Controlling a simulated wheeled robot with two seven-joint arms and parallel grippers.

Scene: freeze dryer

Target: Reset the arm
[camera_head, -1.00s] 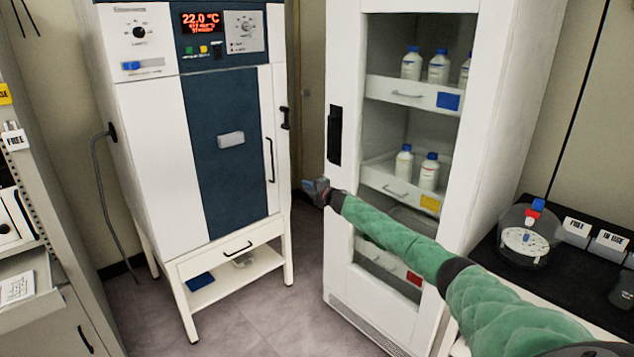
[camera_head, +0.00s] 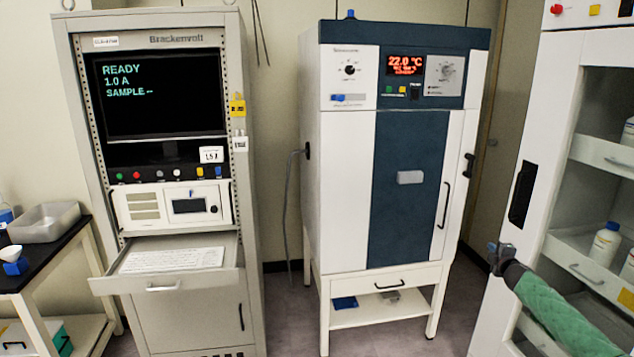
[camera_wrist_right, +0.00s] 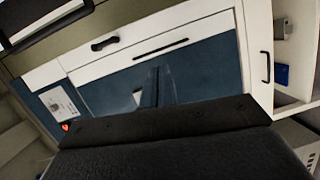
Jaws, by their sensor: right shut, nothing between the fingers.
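My right arm, in a green padded sleeve, comes in from the lower right of the head view. My right gripper (camera_head: 497,257) is shut and empty, in front of the glass-fronted cabinet's left edge. It touches no object that I can make out. In the right wrist view, a dark part of my own arm or gripper fills the bottom, and the fingertips are not clear. The freeze dryer (camera_head: 412,190), white with a blue door, stands beyond the gripper with its door shut and its display at 22.0 °C. My left gripper is not in view.
A glass-fronted cabinet (camera_head: 535,110) with bottles is at the right. A black-topped cart (camera_head: 60,245) with a metal tray (camera_head: 45,222) is at far left. Floor shows between rack and dryer.

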